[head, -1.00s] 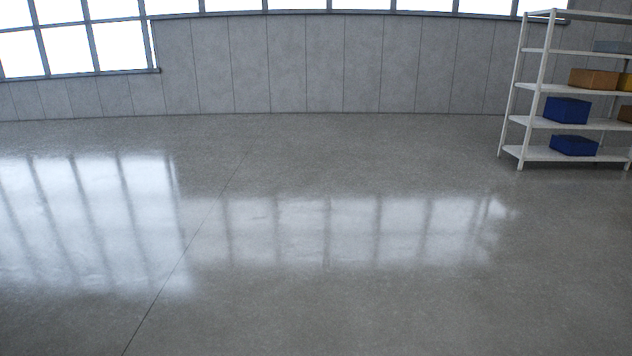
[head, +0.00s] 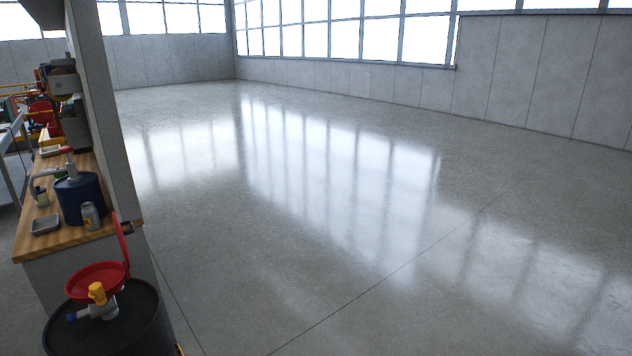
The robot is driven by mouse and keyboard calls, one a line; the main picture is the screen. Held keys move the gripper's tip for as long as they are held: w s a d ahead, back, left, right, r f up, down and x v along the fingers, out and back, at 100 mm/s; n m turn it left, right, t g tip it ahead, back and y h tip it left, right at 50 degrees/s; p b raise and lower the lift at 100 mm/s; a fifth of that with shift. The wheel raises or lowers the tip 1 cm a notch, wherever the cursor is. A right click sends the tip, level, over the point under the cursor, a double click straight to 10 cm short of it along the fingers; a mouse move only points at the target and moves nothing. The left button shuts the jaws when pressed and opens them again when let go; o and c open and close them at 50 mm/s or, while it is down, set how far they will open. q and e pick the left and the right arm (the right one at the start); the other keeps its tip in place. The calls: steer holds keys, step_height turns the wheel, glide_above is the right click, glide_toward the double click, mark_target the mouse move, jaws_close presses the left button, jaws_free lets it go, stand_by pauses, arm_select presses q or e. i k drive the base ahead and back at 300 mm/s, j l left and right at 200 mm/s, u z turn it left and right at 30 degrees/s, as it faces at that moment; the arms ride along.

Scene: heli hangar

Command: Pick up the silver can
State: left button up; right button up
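A small silver can (head: 91,216) stands upright on the wooden top of a workbench (head: 78,235) at the left of the head view. It is close to the right end of the bench, just in front of a dark blue container (head: 76,197) with a pump-like top. Neither of my grippers is in view.
A black drum (head: 130,325) with a red funnel (head: 95,281) and a yellow-handled tap stands before the bench's near end. A grey upright panel (head: 102,110) rises at the bench's right side. A shallow tray (head: 46,224) lies left of the can. Open floor fills the right.

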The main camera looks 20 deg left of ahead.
mark_target(90, 212)
steer(key=i+l+u, duration=0.1)
steer(key=u, duration=0.35)
steer(key=i+l+u, duration=0.2)
steer(key=u, duration=0.25)
steer(key=i+l+u, duration=0.25)
steer(key=u, duration=0.2)
steer(key=i+l+u, duration=0.1)
steer(key=l+u, duration=0.15)
steer(key=u, duration=0.2)
steer(key=i+l+u, duration=0.15)
steer(key=l+u, duration=0.15)
steer(key=i+l+u, duration=0.15)
steer(key=l+u, duration=0.2)
steer(key=u, duration=0.35)
steer(key=l+u, duration=0.15)
steer(key=u, duration=0.2)
steer(key=l+u, duration=0.1)
steer(key=u, duration=0.2)
steer(key=i+l+u, duration=0.2)
steer(key=l+u, duration=0.2)
steer(key=l, duration=0.35)
steer(key=l+u, duration=0.45)
steer(key=l, duration=0.35)
steer(key=l+u, duration=0.4)
steer(key=l, duration=0.4)
